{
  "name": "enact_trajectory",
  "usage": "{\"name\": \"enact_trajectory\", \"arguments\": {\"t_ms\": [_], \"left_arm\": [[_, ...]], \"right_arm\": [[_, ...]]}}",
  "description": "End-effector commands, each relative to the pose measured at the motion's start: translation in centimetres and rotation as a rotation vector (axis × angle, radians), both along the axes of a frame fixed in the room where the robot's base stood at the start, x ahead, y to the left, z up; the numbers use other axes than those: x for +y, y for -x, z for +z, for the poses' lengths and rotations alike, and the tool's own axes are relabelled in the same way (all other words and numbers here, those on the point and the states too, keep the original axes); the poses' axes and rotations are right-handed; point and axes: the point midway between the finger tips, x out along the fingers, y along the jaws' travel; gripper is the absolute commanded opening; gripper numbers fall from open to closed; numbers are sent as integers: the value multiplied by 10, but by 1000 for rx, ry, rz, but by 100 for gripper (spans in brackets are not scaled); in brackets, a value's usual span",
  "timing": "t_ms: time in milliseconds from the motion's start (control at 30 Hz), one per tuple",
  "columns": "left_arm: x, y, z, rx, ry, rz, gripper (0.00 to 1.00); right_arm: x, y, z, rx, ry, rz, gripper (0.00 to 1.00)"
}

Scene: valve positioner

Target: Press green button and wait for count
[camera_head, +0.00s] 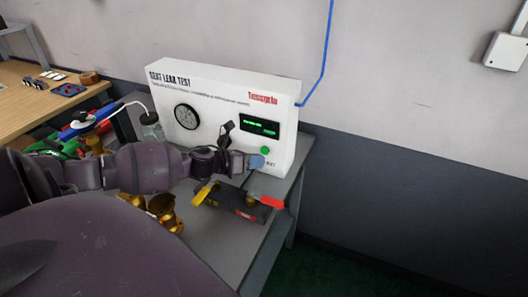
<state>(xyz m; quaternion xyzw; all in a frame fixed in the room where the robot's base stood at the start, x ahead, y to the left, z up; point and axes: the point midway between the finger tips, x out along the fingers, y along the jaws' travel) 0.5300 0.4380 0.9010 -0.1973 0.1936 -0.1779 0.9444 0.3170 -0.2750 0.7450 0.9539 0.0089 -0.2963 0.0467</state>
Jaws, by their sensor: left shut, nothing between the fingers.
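The white leak test box (215,85) stands on the grey table against the wall. Its green button (265,150) is on the lower right of the front panel, below a small dark display (259,126) with green characters too small to read. My left gripper (246,161) is shut and empty in front of the panel, just left of and below the green button. A light blue piece shows at its tip; I cannot tell whether the tip touches the panel. The green button is uncovered. My right gripper is not in view.
A dark fixture (238,205) with a yellow handle and a red handle (271,202) lies below the gripper. Brass parts (160,205) lie on the table near my arm. A round gauge (187,117) is on the panel. A wooden table (30,97) is at left.

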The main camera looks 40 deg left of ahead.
Motion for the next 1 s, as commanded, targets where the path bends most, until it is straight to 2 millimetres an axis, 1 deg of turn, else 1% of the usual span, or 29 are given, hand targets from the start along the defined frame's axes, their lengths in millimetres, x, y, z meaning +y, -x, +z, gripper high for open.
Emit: {"name": "enact_trajectory", "arguments": {"t_ms": [167,467,1000], "left_arm": [[0,-1,0,0,0,0,0],[2,-8,0,0,1,0,0],[3,-10,0,0,0,0,0]], "right_arm": [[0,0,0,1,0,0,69],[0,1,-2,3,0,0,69],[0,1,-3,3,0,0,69]]}}
